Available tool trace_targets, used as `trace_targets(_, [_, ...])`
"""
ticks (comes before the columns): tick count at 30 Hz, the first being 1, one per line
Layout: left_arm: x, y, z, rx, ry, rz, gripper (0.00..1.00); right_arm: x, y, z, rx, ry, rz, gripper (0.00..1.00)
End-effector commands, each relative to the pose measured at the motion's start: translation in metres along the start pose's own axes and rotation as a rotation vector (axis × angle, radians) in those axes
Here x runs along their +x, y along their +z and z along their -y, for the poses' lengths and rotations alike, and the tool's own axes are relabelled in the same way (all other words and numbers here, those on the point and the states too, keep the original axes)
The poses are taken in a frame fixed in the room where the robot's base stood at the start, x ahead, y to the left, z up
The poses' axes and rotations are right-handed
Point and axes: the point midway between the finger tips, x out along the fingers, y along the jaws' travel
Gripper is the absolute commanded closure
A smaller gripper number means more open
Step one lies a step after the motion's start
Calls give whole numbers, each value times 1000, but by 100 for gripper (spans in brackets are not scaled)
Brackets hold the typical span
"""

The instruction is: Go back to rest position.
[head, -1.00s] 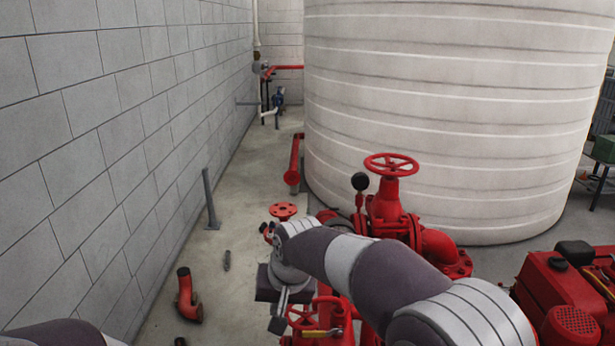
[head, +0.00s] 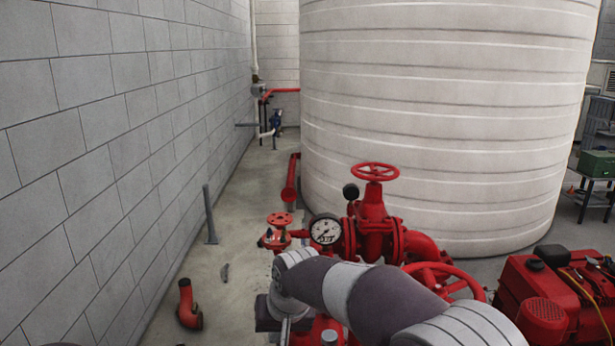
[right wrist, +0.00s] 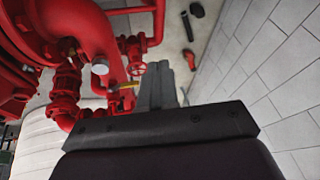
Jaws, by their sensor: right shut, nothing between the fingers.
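My right arm reaches in from the lower right of the head view and hides part of the red pump pipework. Its gripper (head: 284,332) points down at the bottom edge, beside the red pipework, and is partly cut off. In the right wrist view the right gripper (right wrist: 160,72) shows two grey fingers close together, shut and empty. It is near a small red handwheel valve (right wrist: 134,58), apart from it as far as I can tell. My left gripper is not in view.
A red valve with a large handwheel (head: 374,172) and a pressure gauge (head: 325,229) stand beyond my arm. A white tank (head: 440,120) fills the back. A block wall (head: 90,150) runs along the left. A red engine (head: 545,295) is at right. Floor at left holds a loose elbow pipe (head: 187,305).

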Motion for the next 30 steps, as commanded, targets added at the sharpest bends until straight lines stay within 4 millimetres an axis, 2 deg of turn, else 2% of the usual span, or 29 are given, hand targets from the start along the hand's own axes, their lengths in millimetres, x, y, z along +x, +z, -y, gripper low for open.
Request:
trace_targets(8, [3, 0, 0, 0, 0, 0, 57, 16, 31, -19, -58, 26, 39, 100])
trace_targets(14, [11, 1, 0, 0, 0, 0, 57, 30, 74, -58, -88, 64, 89, 100])
trace_targets(17, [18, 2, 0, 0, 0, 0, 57, 36, 104, -85, -91, 87, 120, 100])
trace_targets(20, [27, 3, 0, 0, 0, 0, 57, 41, 145, -118, -82, 113, 159, 100])
trace_targets(24, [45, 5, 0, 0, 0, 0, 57, 43, 217, -167, -29, 152, 221, 100])
trace_targets(27, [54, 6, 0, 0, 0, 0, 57, 41, 259, -189, 36, 173, 254, 100])
trace_targets(30, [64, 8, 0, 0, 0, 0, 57, 39, 279, -205, 106, 189, 257, 100])
